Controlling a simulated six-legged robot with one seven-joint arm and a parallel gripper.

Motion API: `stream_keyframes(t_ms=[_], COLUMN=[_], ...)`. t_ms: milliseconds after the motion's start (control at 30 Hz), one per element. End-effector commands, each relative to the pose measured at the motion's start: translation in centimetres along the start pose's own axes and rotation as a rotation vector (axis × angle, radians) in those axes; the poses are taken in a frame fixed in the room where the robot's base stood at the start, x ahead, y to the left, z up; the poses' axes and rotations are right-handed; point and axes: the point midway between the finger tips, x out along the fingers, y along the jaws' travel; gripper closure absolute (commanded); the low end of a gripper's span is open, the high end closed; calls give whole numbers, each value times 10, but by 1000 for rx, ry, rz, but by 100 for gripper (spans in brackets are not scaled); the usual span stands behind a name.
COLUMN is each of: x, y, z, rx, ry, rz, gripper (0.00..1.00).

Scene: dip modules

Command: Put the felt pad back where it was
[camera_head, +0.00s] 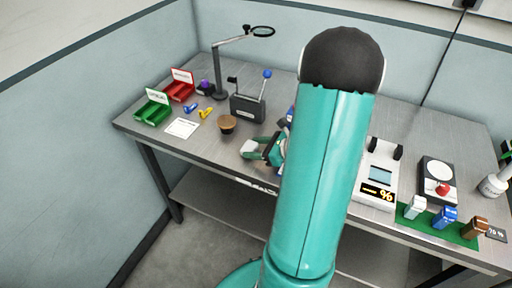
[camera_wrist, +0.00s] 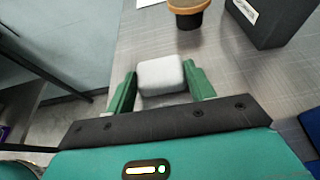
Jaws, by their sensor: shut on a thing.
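The felt pad, a small pale grey block with rounded edges (camera_wrist: 161,75), is between the two green fingers of my gripper (camera_wrist: 160,84) in the wrist view. The fingers are shut on its sides. In the head view the pad (camera_head: 250,147) shows as a whitish piece at the end of my gripper (camera_head: 258,150), over the front middle of the metal table (camera_head: 215,146). My arm hides part of the gripper and of the table behind it. Whether the pad touches the table is not clear.
A brown round pot (camera_head: 227,123) and a dark box with a blue-knobbed lever (camera_head: 248,108) stand behind the gripper. Green (camera_head: 153,112) and red (camera_head: 180,90) bins are at the left. A meter (camera_head: 378,176) and green mat with bottles (camera_head: 436,222) are right.

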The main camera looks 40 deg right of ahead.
Motion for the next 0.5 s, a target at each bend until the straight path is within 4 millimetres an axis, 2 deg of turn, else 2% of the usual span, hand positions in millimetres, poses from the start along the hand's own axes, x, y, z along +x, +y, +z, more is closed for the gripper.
stream_keyframes(t_ms=[267,300,367,500], x=[1,1,1,1], y=[0,0,0,0], z=[-3,-2,-2,-2], rx=[0,-1,-1,-1], ry=[0,0,0,0], rz=[0,0,0,0], gripper=[68,39,27,25])
